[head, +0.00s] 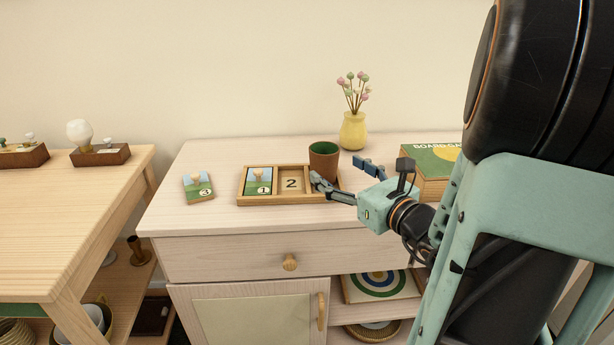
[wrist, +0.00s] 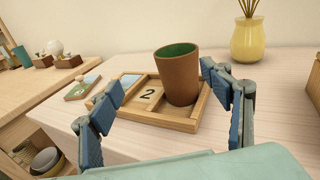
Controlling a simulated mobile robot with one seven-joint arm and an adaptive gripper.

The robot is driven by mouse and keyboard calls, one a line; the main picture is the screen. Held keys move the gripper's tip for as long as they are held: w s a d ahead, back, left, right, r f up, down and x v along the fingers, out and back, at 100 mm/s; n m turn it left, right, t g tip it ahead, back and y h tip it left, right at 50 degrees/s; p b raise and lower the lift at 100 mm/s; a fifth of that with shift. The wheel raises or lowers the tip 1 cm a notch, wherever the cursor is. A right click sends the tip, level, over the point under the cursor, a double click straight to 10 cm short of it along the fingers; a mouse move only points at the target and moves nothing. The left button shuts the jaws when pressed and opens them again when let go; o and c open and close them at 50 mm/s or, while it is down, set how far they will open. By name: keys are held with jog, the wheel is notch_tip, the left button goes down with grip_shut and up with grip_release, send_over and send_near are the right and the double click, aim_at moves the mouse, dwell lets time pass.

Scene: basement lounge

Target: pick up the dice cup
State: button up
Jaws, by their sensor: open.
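The dice cup is a brown cup with a green inside; it stands in the right compartment of a wooden tray in the head view (head: 323,164) and the wrist view (wrist: 179,82). The tray (head: 288,202) lies on the light wooden cabinet, with a picture tile marked 1 at left and a 2 in the middle. My gripper (head: 342,171) is open and empty at the tray's right front. In the wrist view the cup shows between my fingers (wrist: 160,79), nearer the right one. I cannot tell whether that finger touches it.
A picture tile marked 3 (head: 198,188) lies left of the tray. A yellow vase with flowers (head: 353,131) stands behind the cup. A board game box (head: 432,160) is to the right, beside my arm. Another wooden table (head: 70,195) stands at left. The cabinet's front left top is clear.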

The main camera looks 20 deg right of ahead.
aim_at(331, 159)
jog(key=shift+d+f+m+t+h+b, duration=0.3)
jog(key=shift+d+f+m+t+h, duration=0.2)
jog(key=shift+d+m+h, duration=0.35)
jog(key=shift+w, duration=0.3)
jog(key=w, duration=0.3)
jog(key=shift+w+a, duration=0.15)
jog(key=shift+w, duration=0.25)
jog(key=w, duration=0.2)
jog(key=w+b, duration=0.1)
jog(key=w, duration=0.3)
jog(key=shift+a+r+b, duration=0.15)
jog(key=shift+r+b, duration=0.2)
jog(key=shift+w, duration=0.1)
jog(key=shift+c, duration=0.2)
jog(key=c, duration=1.2)
jog(key=shift+r, duration=0.1)
